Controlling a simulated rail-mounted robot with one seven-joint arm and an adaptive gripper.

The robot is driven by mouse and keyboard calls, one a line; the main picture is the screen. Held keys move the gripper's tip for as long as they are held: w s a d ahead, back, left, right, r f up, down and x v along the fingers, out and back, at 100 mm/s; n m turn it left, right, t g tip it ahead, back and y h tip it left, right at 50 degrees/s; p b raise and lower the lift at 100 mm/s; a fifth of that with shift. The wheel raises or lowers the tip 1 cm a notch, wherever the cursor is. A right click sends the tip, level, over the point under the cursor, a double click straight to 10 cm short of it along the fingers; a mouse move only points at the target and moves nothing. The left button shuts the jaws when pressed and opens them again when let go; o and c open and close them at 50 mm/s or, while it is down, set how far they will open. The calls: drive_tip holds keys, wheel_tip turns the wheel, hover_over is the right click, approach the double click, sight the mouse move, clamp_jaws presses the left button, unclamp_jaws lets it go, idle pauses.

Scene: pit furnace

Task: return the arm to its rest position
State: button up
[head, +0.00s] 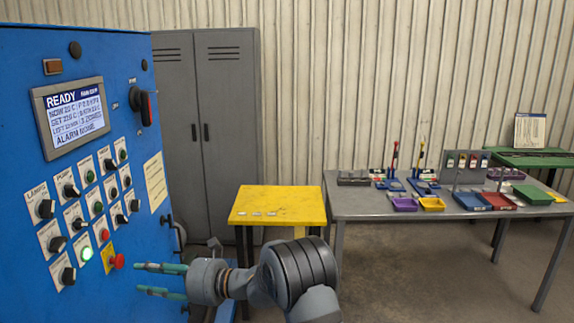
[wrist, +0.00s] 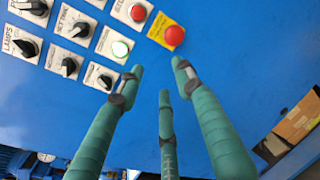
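My gripper (head: 147,279) points left at the lower part of the blue control cabinet (head: 128,215). Its teal fingers are spread apart with nothing between them. In the wrist view the three fingers (wrist: 160,76) stand apart in front of the blue panel, below a red mushroom button (wrist: 174,36) on a yellow plate and a lit green button (wrist: 120,48). These also show in the head view as the red button (head: 117,261) and the green button (head: 87,254). I cannot tell the exact gap between fingertips and panel. My forearm extends right from the gripper.
The cabinet has a screen (head: 74,115) reading READY, and rows of knobs. A yellow table (head: 278,198) stands behind my arm, beside grey lockers (head: 205,110). A grey table (head: 375,208) with trays and tools stands right. The floor at front right looks clear.

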drive_tip(key=shift+n+g, duration=0.3)
drive_tip(key=shift+n, duration=0.6)
drive_tip(key=shift+s+d+r+b, duration=0.15)
drive_tip(key=shift+s+r+b, duration=0.2)
drive_tip(key=shift+r, duration=0.65)
drive_tip(key=shift+s+d+r+b, duration=0.1)
drive_tip(key=shift+s+r, duration=0.35)
drive_tip(key=shift+r, duration=0.5)
drive_tip(key=shift+d, duration=0.15)
